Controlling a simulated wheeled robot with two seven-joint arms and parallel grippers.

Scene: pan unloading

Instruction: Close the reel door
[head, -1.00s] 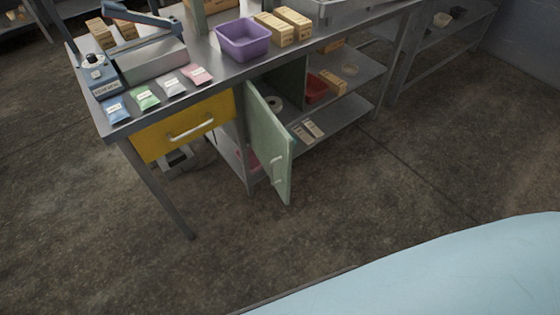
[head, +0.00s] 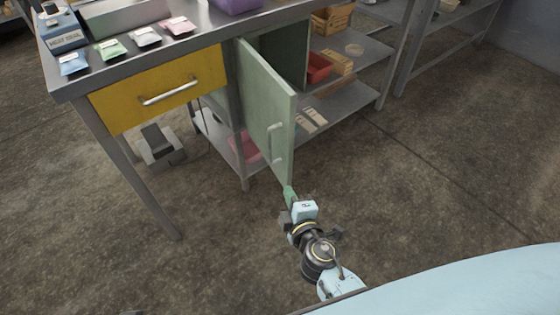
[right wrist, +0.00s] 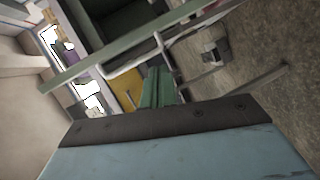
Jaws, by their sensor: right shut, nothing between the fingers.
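The reel door (head: 262,105) is a pale green panel under the workbench. It stands wide open, swung out toward me, with a light bar handle (head: 278,143) on its outer face. The open cabinet shows dark behind it. My right gripper (head: 289,194) is shut and empty, with its green fingertips at the door's lower free corner; I cannot tell whether they touch it. In the right wrist view the shut fingers (right wrist: 157,88) point toward the door, whose edge (right wrist: 120,55) crosses as a green bar. My left gripper is not in view.
A yellow drawer (head: 160,90) is shut left of the door. The bench's left leg (head: 135,180) reaches the floor. Shelves right of the cabinet hold a red bin (head: 318,67) and boxes. The floor in front is clear.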

